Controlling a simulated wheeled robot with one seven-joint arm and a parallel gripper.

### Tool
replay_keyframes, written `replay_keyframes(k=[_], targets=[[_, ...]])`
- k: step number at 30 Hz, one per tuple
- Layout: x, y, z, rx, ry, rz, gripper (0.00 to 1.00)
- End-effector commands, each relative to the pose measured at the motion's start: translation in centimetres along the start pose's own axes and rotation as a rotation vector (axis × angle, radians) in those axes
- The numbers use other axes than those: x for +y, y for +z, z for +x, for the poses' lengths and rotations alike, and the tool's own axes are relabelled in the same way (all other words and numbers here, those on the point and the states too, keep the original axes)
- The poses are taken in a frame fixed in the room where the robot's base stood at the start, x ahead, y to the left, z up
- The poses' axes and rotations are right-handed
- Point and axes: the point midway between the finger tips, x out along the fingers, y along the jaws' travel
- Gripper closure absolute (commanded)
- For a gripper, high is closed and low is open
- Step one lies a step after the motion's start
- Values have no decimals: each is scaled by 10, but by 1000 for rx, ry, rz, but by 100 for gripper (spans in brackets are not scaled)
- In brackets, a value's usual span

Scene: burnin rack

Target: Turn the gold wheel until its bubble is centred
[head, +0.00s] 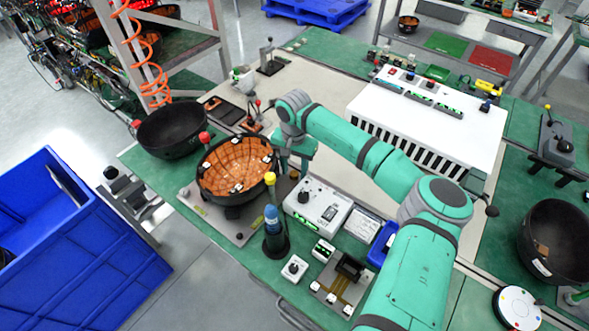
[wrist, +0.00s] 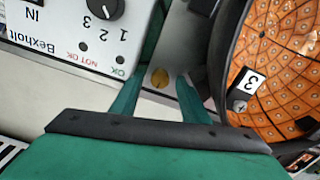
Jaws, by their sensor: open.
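In the head view my gripper (head: 294,160) points down at the right side of the orange-lined bowl (head: 237,168), and the wheel is not clear there. The bowl stands on a grey base plate (head: 222,226). The bubble is too small to make out.
A white control box (head: 318,210) with a black knob stands right of the plate; it also shows in the wrist view (wrist: 75,40). A black bowl (head: 172,130) stands behind left.

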Motion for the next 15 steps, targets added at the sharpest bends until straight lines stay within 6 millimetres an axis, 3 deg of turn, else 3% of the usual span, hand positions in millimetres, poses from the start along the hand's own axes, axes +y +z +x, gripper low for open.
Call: replay_keyframes(k=[4,9,10,15], targets=[[0,0,0,0,0,0,58],[0,0,0,0,0,0,97],[0,0,0,0,0,0,100],[0,0,0,0,0,4,100]])
